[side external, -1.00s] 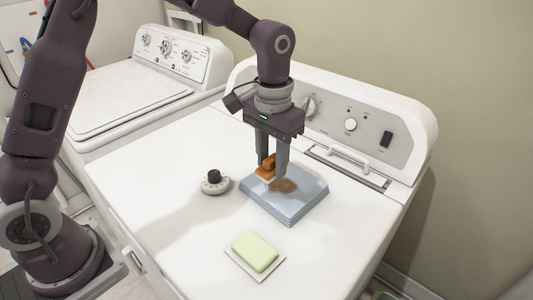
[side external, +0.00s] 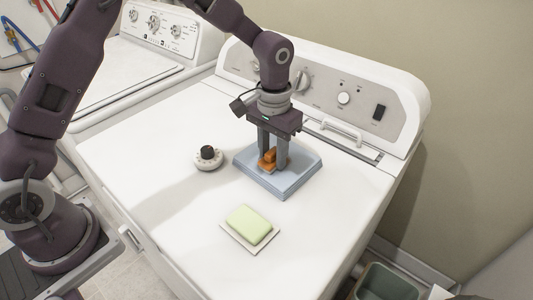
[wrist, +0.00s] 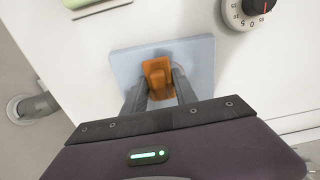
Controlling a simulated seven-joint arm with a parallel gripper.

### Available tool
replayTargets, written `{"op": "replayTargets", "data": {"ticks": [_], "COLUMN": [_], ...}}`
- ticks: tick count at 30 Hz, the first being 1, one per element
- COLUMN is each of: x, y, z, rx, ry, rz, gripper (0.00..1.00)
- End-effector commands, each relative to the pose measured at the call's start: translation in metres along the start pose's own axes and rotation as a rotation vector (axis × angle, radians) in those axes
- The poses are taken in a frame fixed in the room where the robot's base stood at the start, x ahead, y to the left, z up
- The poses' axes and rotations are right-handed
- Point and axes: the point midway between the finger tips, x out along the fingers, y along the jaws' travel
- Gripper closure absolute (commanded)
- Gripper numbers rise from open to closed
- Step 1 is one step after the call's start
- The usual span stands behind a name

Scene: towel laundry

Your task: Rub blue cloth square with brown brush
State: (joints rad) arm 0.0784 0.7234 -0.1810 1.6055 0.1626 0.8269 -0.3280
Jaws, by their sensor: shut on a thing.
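The blue cloth square (side external: 289,184) lies flat, like a folded stack, on the white machine top. It also shows in the wrist view (wrist: 202,54). My gripper (side external: 273,157) points down over the cloth and is shut on the orange-brown brush (side external: 267,161). In the wrist view the brush (wrist: 157,74) sits between the two fingers, over the middle of the cloth. The brush appears to be at the cloth's surface, but I cannot tell whether it presses on it. I see no brown stain on the visible cloth; the patch under the brush and fingers is hidden.
A white timer with a black knob (side external: 208,158) stands left of the cloth. A pale green bar (side external: 249,224) lies on a white dish in front. The control panel (side external: 345,98) and a handle (side external: 342,133) rise behind. The machine top's front right is clear.

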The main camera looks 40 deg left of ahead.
Motion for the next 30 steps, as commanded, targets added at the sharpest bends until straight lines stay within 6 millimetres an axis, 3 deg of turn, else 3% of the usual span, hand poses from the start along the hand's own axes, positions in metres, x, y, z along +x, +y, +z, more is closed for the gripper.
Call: {"op": "replayTargets", "data": {"ticks": [16,30], "x": [0.001,0.000], "y": [0.003,0.000], "z": [-0.050,-0.006], "rx": [0.000,0.001], "ry": [0.001,-0.003], "rz": [0.000,-0.002], "gripper": [1.00,1.00]}}
